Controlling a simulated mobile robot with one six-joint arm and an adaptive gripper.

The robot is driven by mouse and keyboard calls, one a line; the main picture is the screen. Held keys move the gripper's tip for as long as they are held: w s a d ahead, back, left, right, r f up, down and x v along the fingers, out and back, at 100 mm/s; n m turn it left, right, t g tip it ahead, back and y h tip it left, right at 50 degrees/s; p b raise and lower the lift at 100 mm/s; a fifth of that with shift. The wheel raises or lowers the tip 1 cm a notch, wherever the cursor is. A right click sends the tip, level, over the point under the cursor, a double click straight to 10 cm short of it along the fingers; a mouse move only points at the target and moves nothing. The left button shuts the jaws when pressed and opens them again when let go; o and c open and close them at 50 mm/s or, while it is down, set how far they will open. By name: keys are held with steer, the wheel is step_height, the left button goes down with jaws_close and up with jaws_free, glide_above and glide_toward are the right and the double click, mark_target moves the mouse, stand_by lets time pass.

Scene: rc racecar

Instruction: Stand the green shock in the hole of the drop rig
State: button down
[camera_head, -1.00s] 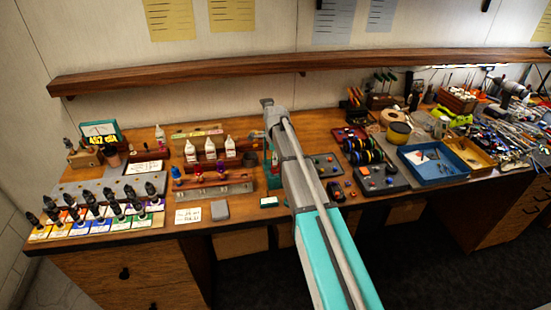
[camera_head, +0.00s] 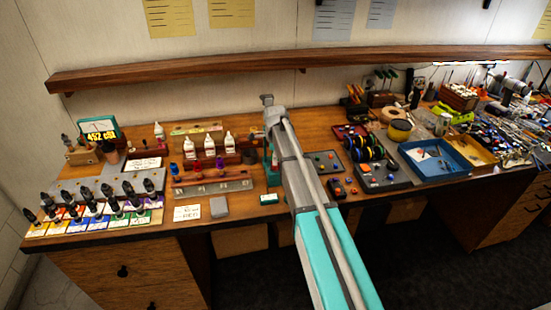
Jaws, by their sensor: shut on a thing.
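My arm reaches up the middle of the picture, and its far end (camera_head: 274,118) is over the back of the bench. The gripper's fingers do not show; they seem hidden behind the arm. I cannot make out a green shock in anything held. Several black shocks (camera_head: 107,193) stand in rows over coloured cards at the bench's left end, and a green card (camera_head: 115,223) is among them. A small teal upright (camera_head: 268,160) shows just left of the arm, partly hidden by it. I cannot tell whether it belongs to the drop rig, and no hole is visible.
White bottles (camera_head: 210,147) stand behind a long bar (camera_head: 212,186) with blue, red and purple pieces. Right of the arm are wheels (camera_head: 361,150) and a blue tray (camera_head: 430,174). A wooden shelf (camera_head: 180,76) spans the wall.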

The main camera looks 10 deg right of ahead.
steer(key=shift+c, duration=1.1)
jaws_free()
steer(key=shift+r, duration=0.1)
step_height(320, 180, up, 10)
steer(key=p, duration=1)
steer(key=shift+r, duration=0.1)
stand_by(0.5)
steer(key=s+f+n+b, duration=0.3)
steer(key=s+n, duration=0.4)
steer(key=s, duration=0.2)
steer(key=s+f+n+b, duration=0.3)
steer(key=s+n, duration=0.4)
steer(key=s, duration=0.3)
steer(key=s+f+n+b, duration=0.3)
steer(key=s+n, duration=0.4)
steer(key=s, duration=0.3)
steer(key=shift+d+f, duration=0.25)
steer(key=shift+d, duration=0.05)
